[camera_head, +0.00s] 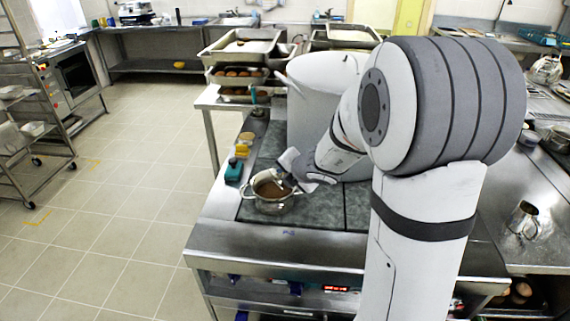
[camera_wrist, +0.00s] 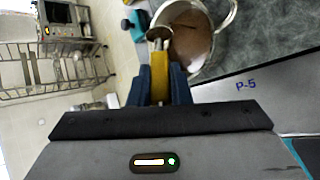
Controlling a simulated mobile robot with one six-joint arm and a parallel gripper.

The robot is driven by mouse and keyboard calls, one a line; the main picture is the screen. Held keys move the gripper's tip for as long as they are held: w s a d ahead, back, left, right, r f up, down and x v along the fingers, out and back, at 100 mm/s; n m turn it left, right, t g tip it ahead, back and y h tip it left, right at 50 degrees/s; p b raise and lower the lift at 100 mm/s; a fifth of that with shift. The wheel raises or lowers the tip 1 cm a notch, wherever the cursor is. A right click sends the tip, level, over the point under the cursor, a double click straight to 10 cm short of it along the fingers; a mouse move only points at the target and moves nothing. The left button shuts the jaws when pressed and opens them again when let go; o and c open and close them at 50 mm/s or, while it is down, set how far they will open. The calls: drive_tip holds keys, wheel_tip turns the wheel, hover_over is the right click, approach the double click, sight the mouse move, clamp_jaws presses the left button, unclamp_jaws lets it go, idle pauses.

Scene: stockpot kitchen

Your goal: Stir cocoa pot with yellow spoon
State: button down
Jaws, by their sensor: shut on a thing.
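The cocoa pot (camera_head: 270,192) is a steel pot with side handles and brown liquid in it, standing on the dark cooktop at its front left. My gripper (camera_head: 292,186) is right at the pot's right side in the head view, partly hidden by its own wrist. In the wrist view the pot (camera_wrist: 192,40) is at the top centre. There my gripper (camera_wrist: 160,84) is shut on the yellow spoon (camera_wrist: 159,76). The spoon's metal end reaches toward the pot's rim; I cannot tell whether its tip touches the cocoa.
A teal object (camera_head: 234,169) and a yellow item (camera_head: 243,147) lie left of the pot on the counter's edge. A tall pale stockpot (camera_head: 312,98) stands behind. A metal pitcher (camera_head: 522,219) stands on the right counter. A wheeled rack (camera_head: 38,130) stands left, with open floor between.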

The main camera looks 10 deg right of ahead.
drive_tip(key=w+d+f+m+g+y+p, duration=0.1)
drive_tip(key=d+m+y+p, duration=0.4)
drive_tip(key=p, duration=0.5)
drive_tip(key=shift+w+d+f+y, duration=0.15)
drive_tip(key=shift+w+d+y, duration=0.55)
drive_tip(key=shift+d+y, duration=0.45)
drive_tip(key=shift+a+y, duration=0.15)
drive_tip(key=shift+y, duration=0.1)
idle(1.5)
